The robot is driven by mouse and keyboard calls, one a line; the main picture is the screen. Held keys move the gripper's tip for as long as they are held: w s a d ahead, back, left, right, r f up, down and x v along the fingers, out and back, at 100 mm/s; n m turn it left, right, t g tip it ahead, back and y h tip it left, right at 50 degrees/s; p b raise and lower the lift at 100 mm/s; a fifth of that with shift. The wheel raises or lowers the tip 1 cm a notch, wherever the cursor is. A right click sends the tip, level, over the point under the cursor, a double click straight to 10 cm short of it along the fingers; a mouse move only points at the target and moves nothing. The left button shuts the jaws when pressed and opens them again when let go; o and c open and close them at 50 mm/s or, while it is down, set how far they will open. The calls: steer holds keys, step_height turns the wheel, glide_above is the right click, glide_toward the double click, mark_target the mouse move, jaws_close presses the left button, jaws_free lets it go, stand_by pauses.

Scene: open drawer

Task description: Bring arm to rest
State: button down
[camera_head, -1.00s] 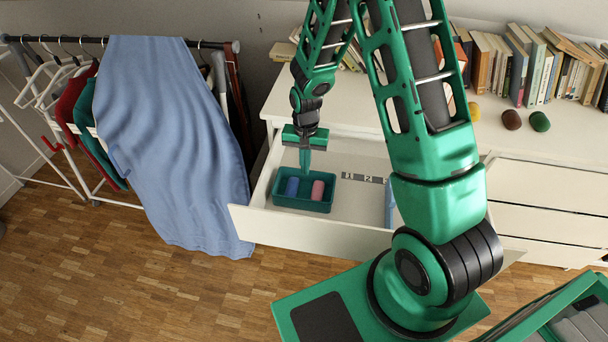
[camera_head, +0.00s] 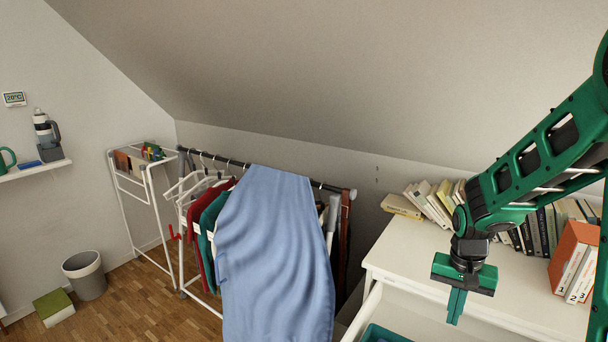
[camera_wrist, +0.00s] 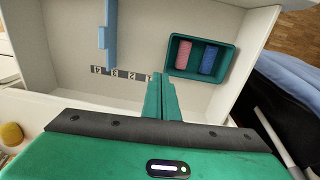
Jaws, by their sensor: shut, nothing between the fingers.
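My gripper (camera_head: 456,305) shows at the lower right of the head view, pointing down over the front left of the white dresser. Its green fingers are together with nothing between them. In the wrist view my gripper (camera_wrist: 163,88) is seen above the open white drawer (camera_wrist: 215,18). In that drawer stands a green tray (camera_wrist: 201,77) holding a pink roll (camera_wrist: 182,53) and a blue roll (camera_wrist: 208,60). The gripper appears over the drawer's edge, apart from the tray. Only a corner of the tray shows in the head view (camera_head: 385,335).
The white dresser top (camera_head: 425,255) carries a row of books (camera_head: 540,230) at the back. A clothes rack with a blue cloth (camera_head: 277,260) stands left of the dresser. The drawer also holds a light blue divider (camera_wrist: 107,40) and number labels (camera_wrist: 118,73).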

steer(key=s+d+r, duration=0.1)
steer(key=s+r, duration=0.3)
steer(key=s, duration=0.4)
steer(key=s+d+r, duration=0.2)
steer(key=s+r, duration=0.2)
steer(key=s, duration=0.4)
steer(key=s+d+r+y, duration=0.1)
steer(key=s+d+r, duration=0.1)
steer(key=s+r, duration=0.2)
steer(key=s, duration=0.3)
steer(key=shift+s, duration=0.4)
